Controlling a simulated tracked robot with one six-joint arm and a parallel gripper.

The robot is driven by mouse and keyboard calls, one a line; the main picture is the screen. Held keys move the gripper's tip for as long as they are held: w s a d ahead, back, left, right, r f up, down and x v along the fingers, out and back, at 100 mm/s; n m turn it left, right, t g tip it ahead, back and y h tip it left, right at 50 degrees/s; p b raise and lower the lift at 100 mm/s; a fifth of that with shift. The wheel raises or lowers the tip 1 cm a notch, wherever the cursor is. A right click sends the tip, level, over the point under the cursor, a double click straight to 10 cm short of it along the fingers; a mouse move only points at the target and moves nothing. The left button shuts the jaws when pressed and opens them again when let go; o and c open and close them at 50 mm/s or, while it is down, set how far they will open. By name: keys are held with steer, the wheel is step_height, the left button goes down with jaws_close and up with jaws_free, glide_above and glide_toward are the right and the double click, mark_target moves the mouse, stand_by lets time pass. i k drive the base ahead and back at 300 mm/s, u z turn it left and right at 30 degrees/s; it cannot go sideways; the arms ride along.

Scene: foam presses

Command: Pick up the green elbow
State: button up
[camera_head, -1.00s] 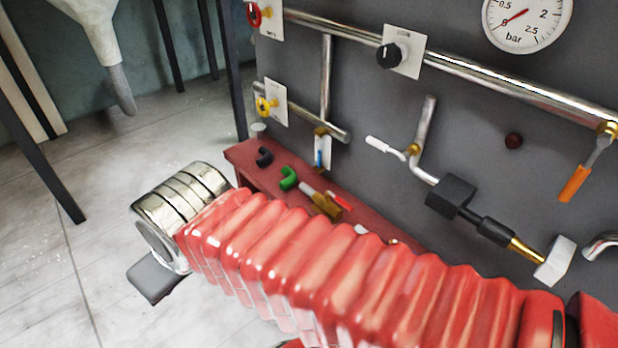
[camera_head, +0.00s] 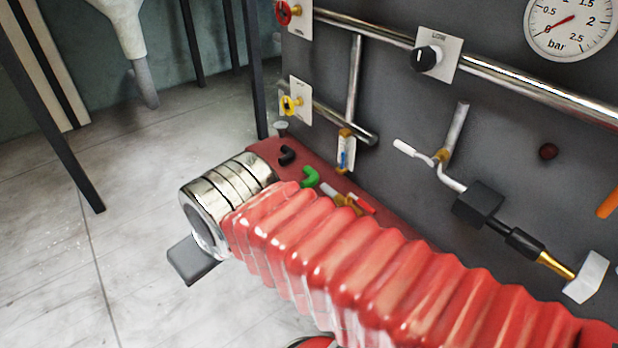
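The green elbow (camera_head: 310,177), a small curved pipe piece, lies on the dark red shelf (camera_head: 262,150) along the panel's foot. My arm, in a red ribbed sleeve, crosses the view and ends in a silver ringed cuff to the left of the elbow. The sleeve's upper edge passes just below the elbow in the picture, and I cannot tell the gap in depth. Of my gripper (camera_head: 193,260) only a dark grey flat part shows below the cuff. Its fingertips are hidden, so I cannot see whether it is open or holds anything.
A black elbow (camera_head: 287,155) lies behind and left of the green one. A brass fitting (camera_head: 347,203) and a red-handled piece (camera_head: 362,203) lie to its right. The grey panel (camera_head: 400,110) carries pipes, valves and a gauge. The floor at left is open, with dark legs standing on it.

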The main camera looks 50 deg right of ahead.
mark_target(313, 176)
steer(key=u, duration=0.05)
steer(key=i, duration=1)
steer(key=z, duration=0.05)
